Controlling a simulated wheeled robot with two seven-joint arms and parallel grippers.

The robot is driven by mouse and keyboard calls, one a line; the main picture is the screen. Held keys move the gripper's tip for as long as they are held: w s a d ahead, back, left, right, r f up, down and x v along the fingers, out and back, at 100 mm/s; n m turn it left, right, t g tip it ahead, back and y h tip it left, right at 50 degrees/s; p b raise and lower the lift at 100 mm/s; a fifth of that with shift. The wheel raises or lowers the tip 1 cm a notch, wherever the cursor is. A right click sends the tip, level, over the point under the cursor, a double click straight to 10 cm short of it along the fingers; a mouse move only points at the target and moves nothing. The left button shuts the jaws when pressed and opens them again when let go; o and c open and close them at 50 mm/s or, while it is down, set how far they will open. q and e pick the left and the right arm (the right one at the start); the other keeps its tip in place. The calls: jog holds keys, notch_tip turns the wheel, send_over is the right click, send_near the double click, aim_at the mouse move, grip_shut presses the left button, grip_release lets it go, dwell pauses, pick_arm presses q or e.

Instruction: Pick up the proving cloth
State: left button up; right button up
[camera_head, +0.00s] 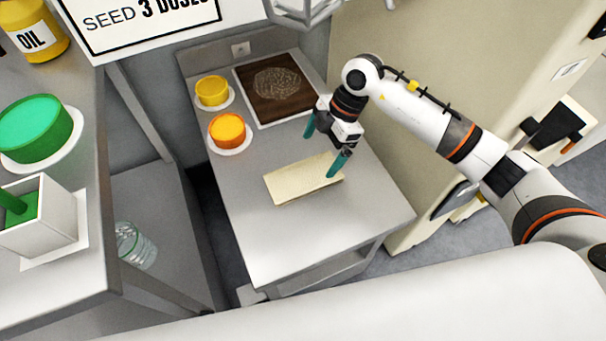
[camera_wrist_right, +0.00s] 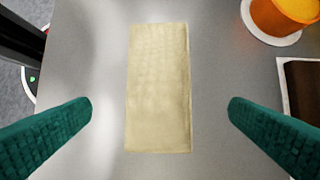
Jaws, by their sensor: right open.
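The proving cloth (camera_head: 297,182) is a flat, folded cream rectangle lying on the steel table in the head view. In the right wrist view the cloth (camera_wrist_right: 159,88) lies upright in the picture, centred between the fingers. My right gripper (camera_head: 327,152) is open and empty, its teal fingers spread wide above the table at the cloth's far right side. In the right wrist view the right gripper (camera_wrist_right: 160,117) has one finger on each side of the cloth, apart from it. My left gripper is not in view.
The steel table (camera_head: 270,245) has clear room in front of the cloth. Behind stand an orange pot (camera_head: 228,131), a yellow pot (camera_head: 212,91) and a dark board (camera_head: 274,85) with a dough-like round. A left counter holds a green tub (camera_head: 36,128). A beige cabinet (camera_head: 440,70) stands right.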

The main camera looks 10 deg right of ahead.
aim_at(306, 175)
jog(key=x, duration=0.2)
jog(key=shift+a+f, duration=0.2)
jog(key=shift+f, duration=0.2)
jog(key=x, duration=0.2)
jog(key=b+x, duration=0.1)
jog(key=x, duration=0.1)
jog(key=shift+s+a+f, duration=0.1)
jog(key=shift+s+a, duration=0.15)
jog(key=shift+a+f, duration=0.15)
jog(key=shift+f, duration=0.15)
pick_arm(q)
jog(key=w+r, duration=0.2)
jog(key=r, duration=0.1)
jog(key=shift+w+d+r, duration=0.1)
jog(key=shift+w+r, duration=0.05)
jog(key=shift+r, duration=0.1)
